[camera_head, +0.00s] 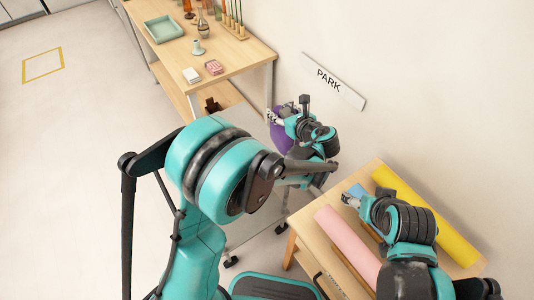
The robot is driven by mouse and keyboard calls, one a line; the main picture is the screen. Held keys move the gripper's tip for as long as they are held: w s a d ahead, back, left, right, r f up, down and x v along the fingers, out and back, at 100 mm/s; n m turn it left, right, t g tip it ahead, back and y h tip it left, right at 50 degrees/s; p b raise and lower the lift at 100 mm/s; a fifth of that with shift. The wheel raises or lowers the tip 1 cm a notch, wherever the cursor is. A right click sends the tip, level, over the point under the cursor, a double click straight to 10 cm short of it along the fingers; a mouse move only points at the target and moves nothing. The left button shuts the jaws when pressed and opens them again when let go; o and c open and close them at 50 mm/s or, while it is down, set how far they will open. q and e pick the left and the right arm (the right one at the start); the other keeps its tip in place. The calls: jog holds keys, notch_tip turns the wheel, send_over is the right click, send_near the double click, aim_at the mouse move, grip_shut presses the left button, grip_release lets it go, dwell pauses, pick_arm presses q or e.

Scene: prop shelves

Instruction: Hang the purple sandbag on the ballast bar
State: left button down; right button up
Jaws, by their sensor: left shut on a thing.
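The purple sandbag (281,138) hangs from my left gripper (276,117), which is shut on it. It is by the wall, below and left of the PARK sign, and is partly hidden by my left gripper and wrist. A grey metal stand on casters (310,259) shows in pieces below the bag, mostly hidden behind my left arm. I cannot tell whether the ballast bar is part of it, or whether the bag touches it. My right gripper (350,201) is over the wooden table at the right; its finger opening is too small to tell.
A wooden table (298,226) at the right carries a pink roll (346,247), a yellow roll (427,217) and a blue item (357,190). A wooden shelf (238,60) at the back holds a green tray (161,27), bottles and small boxes. The left floor is clear.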

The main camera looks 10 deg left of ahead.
pick_arm(q)
jog(key=shift+n+g+y, duration=0.6)
jog(key=shift+n+y, duration=0.2)
jog(key=shift+w+d+r, duration=0.1)
jog(key=shift+w+d, duration=0.15)
jog(key=shift+d, duration=0.95)
jog(key=shift+w+d+r, duration=0.1)
jog(key=shift+w+d, duration=0.1)
jog(key=shift+d, duration=0.95)
jog(key=a+f+b, duration=0.5)
jog(key=a+f, duration=0.5)
jog(key=a, duration=0.1)
jog(key=shift+w+a+f, duration=0.2)
jog(key=shift+a+f, duration=0.1)
jog(key=shift+f, duration=0.1)
jog(key=c, duration=0.7)
grip_release()
